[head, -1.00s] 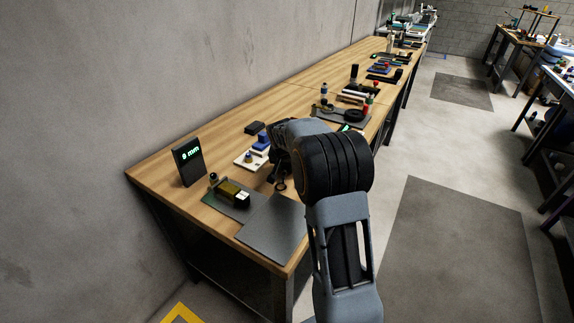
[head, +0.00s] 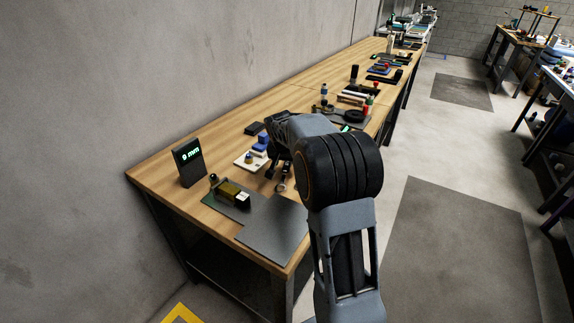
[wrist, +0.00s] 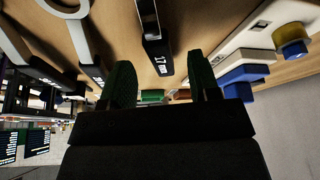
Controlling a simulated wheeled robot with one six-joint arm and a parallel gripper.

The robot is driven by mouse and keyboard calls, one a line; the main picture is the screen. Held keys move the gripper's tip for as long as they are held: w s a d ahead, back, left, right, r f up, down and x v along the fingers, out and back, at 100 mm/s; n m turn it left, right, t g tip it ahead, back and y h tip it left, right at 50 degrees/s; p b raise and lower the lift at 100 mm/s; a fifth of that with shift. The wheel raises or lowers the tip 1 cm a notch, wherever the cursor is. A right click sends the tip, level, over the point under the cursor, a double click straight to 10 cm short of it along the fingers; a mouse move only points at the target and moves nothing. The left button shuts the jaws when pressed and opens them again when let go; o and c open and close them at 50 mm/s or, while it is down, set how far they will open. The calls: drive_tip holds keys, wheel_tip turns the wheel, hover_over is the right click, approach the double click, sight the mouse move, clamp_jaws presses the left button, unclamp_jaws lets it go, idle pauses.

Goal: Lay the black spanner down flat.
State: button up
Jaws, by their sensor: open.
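My gripper (wrist: 160,84) is open, its two green-padded fingers apart and nothing seen between them. In the wrist view a dark bar marked 17 mm, which looks like the black spanner (wrist: 153,30), is just beyond the fingertips. Its far end runs out of the picture, and I cannot tell whether it is flat or tilted. In the head view my gripper (head: 278,170) is low over the near part of the bench, partly hidden by my arm. A small spanner ring (head: 281,188) shows just below it; its colour is unclear.
Grey spanners (wrist: 80,38) lie to the left in the wrist view. A 9 mm display (head: 188,162) and a grey mat (head: 272,232) are on the near bench (head: 150,172).

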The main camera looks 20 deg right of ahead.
drive_tip(key=v, duration=1)
drive_tip(key=shift+r, duration=0.1)
idle(0.5)
drive_tip(key=s+a+f+n+g+p, duration=0.1)
drive_tip(key=s+a+f+n, duration=0.15)
drive_tip(key=s+f, duration=0.2)
drive_tip(key=s+a+r+n+y+p, duration=0.1)
drive_tip(key=s+a+r+n+p, duration=0.1)
drive_tip(key=s, duration=0.8)
drive_tip(key=s+a+r+n+t+y+p, duration=0.1)
drive_tip(key=s+a+r+n+p, duration=0.2)
drive_tip(key=s, duration=0.7)
drive_tip(key=shift+a+r+y+p, duration=0.3)
drive_tip(key=shift+a+r+p, duration=0.15)
drive_tip(key=shift+a+p, duration=1)
drive_tip(key=shift+a, duration=0.1)
